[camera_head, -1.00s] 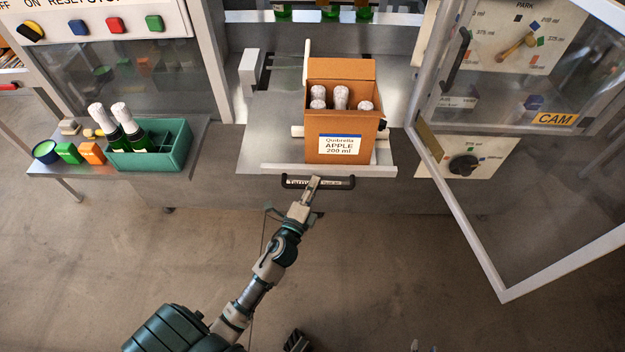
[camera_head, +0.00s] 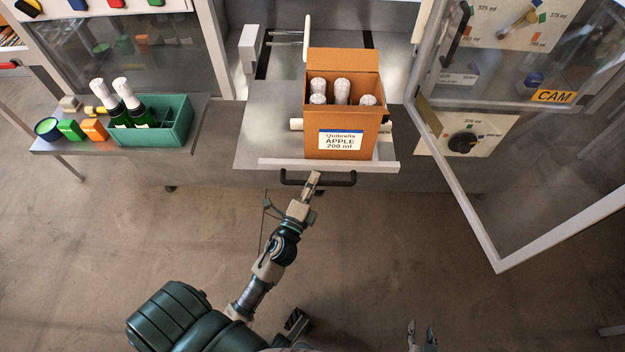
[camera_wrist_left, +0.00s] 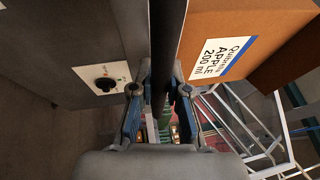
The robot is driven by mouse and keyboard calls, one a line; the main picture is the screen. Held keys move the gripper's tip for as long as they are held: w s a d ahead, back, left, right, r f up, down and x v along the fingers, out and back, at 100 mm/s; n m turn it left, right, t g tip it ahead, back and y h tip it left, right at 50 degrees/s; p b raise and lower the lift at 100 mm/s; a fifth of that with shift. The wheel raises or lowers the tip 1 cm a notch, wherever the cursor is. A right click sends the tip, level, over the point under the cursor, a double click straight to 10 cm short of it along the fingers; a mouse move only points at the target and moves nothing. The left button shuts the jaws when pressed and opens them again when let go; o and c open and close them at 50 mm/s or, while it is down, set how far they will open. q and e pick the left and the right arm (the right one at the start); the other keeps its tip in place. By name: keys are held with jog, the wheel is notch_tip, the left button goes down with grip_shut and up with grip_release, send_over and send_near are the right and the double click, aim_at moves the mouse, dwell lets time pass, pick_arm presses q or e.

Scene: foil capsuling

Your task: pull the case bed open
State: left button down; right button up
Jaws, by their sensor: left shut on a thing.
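The case bed (camera_head: 262,135) is a grey metal slide with a pale front rim, standing out from the machine. A black bar handle (camera_head: 340,182) runs along its front. An orange-brown case (camera_head: 342,120) labelled Quibrella APPLE 200 ml stands upright on the bed with its top open and several white-topped bottles inside. My left gripper (camera_head: 314,177) is shut on the handle near its middle. In the left wrist view the dark handle bar (camera_wrist_left: 170,50) passes between the fingers. My right gripper (camera_head: 422,334) is low in the head view, empty, with its fingers apart.
A green crate (camera_head: 176,125) with two bottles sits on a side shelf at left, beside coloured blocks. A framed clear door (camera_head: 480,215) stands open at right, beside dial panels. The floor (camera_head: 130,230) in front of the machine is clear.

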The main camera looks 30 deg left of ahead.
pick_arm(q)
jog(key=shift+d+f, duration=0.15)
jog(key=shift+f, duration=0.15)
jog(key=c, duration=1.4)
grip_release()
jog(key=shift+w, duration=0.2)
jog(key=shift+r, duration=0.15)
jog(key=shift+s, duration=0.1)
jog(key=shift+s, duration=0.35)
jog(key=v, duration=1.1)
